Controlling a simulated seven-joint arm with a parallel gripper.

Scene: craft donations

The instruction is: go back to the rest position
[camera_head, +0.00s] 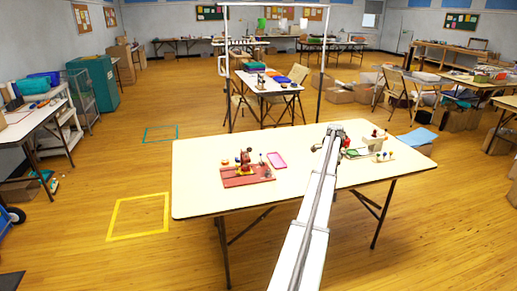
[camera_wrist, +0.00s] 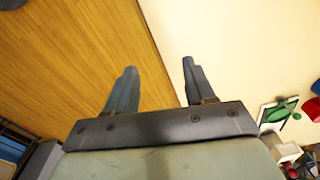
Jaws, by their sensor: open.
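My gripper (camera_wrist: 157,78) shows in the wrist view with its two fingers spread apart and nothing between them. One finger lies against the wood floor in the picture, the other against the pale table top. In the head view my arm reaches out over the right part of the cream table (camera_head: 210,165), and its end is near the table's far edge. The fingertips are too small to make out there.
The table's front left is clear.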

